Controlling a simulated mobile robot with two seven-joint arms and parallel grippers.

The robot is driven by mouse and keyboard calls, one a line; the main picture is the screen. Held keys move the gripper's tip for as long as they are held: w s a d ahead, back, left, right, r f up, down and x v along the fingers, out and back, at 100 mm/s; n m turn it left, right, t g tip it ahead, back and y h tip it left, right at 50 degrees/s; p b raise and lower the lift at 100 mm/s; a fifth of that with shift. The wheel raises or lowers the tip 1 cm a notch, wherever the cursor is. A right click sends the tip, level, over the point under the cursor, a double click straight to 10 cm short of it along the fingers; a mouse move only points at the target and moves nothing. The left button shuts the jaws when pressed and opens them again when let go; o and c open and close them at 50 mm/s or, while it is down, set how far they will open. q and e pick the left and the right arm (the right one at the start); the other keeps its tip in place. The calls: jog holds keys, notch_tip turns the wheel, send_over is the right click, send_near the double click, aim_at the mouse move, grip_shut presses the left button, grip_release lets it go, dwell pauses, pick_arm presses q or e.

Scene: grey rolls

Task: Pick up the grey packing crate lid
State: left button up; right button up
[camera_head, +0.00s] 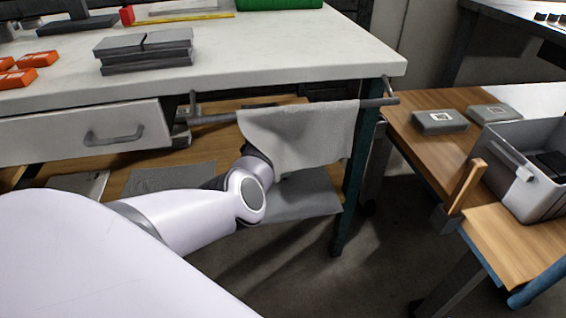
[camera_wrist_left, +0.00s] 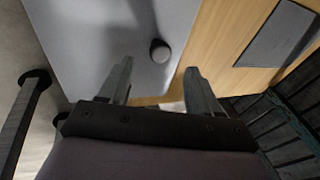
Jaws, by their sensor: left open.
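The grey lid (camera_wrist_left: 105,30) is a flat light grey panel with a round dark knob (camera_wrist_left: 160,50), in the upper left of the left wrist view. In the head view a grey flat panel (camera_head: 305,200) on the low shelf, below a hanging cloth, appears to be the same lid, partly covered by my arm. My left gripper (camera_wrist_left: 158,82) is open, its two fingers pointing toward the lid on either side of the knob's line. The knob is ahead of the fingertips, not between them. In the head view the gripper is hidden behind my arm and the cloth. My right gripper is not in view.
A grey cloth (camera_head: 310,135) hangs from a rail (camera_head: 230,117) just above my left arm. The bench (camera_head: 300,45) and drawer (camera_head: 90,133) overhang the wooden shelf. Another grey sheet (camera_head: 172,178) lies on it. A grey crate (camera_head: 510,178) stands on the right table.

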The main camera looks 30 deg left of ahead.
pick_arm(q)
jog(key=shift+p+v, duration=0.5)
jog(key=shift+v, duration=0.55)
